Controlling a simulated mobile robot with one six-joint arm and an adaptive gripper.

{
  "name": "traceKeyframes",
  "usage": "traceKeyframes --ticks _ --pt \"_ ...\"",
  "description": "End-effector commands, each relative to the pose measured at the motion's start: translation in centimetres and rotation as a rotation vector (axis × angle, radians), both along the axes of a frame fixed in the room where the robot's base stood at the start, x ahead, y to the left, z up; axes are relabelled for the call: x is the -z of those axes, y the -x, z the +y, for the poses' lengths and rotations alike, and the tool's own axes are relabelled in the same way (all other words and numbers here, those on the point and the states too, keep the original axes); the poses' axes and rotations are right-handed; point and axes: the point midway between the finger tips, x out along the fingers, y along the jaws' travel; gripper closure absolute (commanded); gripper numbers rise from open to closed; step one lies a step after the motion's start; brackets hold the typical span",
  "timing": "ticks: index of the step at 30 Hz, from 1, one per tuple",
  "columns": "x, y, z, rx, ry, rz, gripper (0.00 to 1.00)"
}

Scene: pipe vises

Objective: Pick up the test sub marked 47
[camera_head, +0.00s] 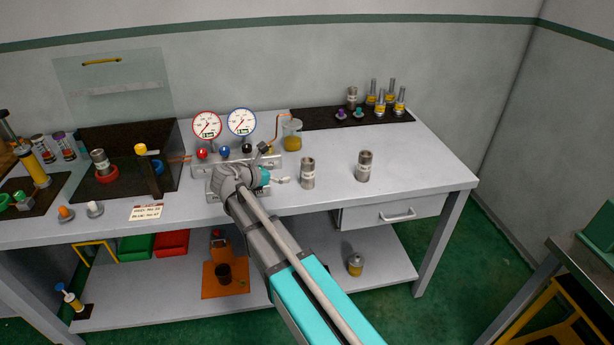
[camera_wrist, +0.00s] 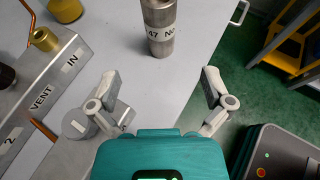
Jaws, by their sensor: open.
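A grey metal cylinder with a white label reading 47 (camera_wrist: 160,28) stands upright on the bench at the top of the wrist view, its top cut off. It appears to be the left of two similar cylinders in the head view (camera_head: 308,174), where the label is too small to read. My gripper (camera_wrist: 160,82) is open and empty, its fingers spread on either side of the line to the cylinder and short of it. In the head view my gripper (camera_head: 278,179) is just left of that cylinder, apart from it.
Another similar cylinder (camera_head: 364,166) stands to the right. The gauge panel (camera_head: 243,165), with VENT and IN labels in the wrist view (camera_wrist: 55,85), is close on the left. A jar (camera_head: 292,135) stands behind.

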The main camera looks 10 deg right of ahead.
Motion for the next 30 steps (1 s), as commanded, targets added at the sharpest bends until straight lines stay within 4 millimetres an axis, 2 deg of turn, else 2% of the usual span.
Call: traceKeyframes --ticks 16,21,30 --pt "3.0 -3.5 -5.7 0.003 -0.001 0.001 0.00" --pt "3.1 -3.9 -6.3 0.001 0.000 0.000 0.00" --pt "3.1 -3.9 -6.4 0.002 -0.001 0.000 0.00"
